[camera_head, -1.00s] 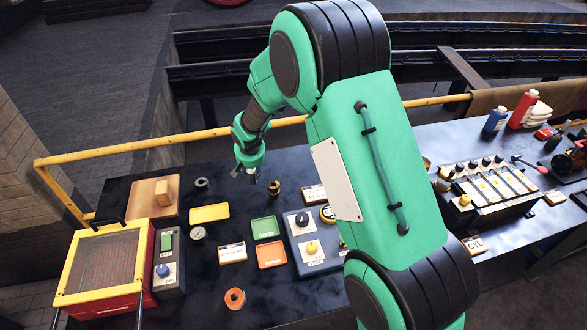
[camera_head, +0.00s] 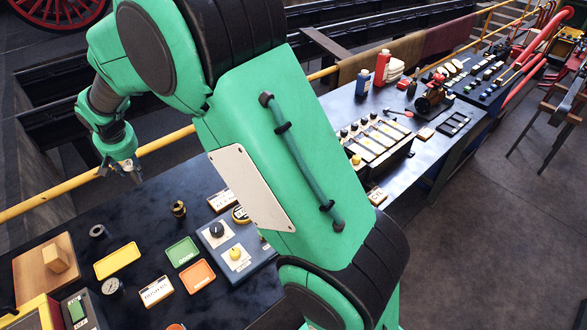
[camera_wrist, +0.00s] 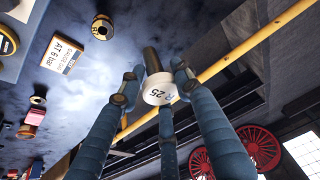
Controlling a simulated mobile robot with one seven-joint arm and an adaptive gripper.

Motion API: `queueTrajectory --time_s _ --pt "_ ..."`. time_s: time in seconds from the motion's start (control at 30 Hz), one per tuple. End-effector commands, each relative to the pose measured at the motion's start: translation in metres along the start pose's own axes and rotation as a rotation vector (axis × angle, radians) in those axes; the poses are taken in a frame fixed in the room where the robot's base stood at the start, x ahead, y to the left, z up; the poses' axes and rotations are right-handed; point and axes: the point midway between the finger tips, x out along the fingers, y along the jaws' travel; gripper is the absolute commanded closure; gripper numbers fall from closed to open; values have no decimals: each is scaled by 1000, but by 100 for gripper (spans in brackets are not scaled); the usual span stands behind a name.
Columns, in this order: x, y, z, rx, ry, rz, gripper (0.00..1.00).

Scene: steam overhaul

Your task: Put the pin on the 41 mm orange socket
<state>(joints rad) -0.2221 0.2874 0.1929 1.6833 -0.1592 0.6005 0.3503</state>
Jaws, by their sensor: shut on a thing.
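My gripper (camera_head: 130,172) is above the back edge of the dark workbench, near the yellow rail. In the wrist view its fingers (camera_wrist: 157,82) are shut around a pin (camera_wrist: 152,60) with a dark shaft and a white round face marked 25. At the bottom edge of the head view a sliver of an orange round part (camera_head: 176,327) shows. Most of it is cut off, and I cannot read any size on it.
Yellow (camera_head: 117,260), green (camera_head: 182,251) and orange (camera_head: 197,276) trays lie in front. The yellow rail (camera_head: 60,202) runs along the back. A control box (camera_head: 236,252) stands right of the trays.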

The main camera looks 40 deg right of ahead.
Motion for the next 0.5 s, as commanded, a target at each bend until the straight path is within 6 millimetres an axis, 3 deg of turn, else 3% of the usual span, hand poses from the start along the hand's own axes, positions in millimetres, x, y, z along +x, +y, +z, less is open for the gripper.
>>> queueTrajectory --time_s 0.17,0.5 --pt "-33 0 -15 0 5 -1 100" --pt "-30 78 -13 104 -6 43 100"
